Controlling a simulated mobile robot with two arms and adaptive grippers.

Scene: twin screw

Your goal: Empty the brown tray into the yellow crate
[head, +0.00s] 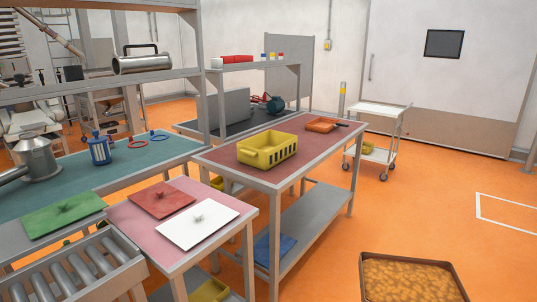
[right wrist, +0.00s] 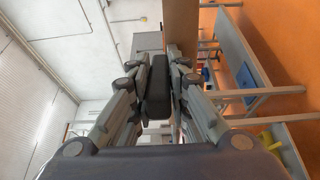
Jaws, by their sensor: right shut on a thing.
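The brown tray (head: 362,277) is at the bottom right of the head view, cut off by the lower edge. It is full of yellow-brown lumpy pieces (head: 410,281) and looks about level. My right gripper (right wrist: 166,75) is shut on the tray in the right wrist view, where a brown side of it (right wrist: 181,30) shows beyond the fingers. The exact grip contact is hard to make out. The yellow crate (head: 268,150) stands upright on the red-topped table, left of and beyond the tray. Its inside is only partly visible. My left gripper is not in view.
The red-topped table (head: 222,155) also holds an orange tray (head: 320,125) at its far end. A pink table (head: 149,218) with red and white lidded plates stands at the left. A white cart (head: 380,112) is behind. Orange floor at the right is clear.

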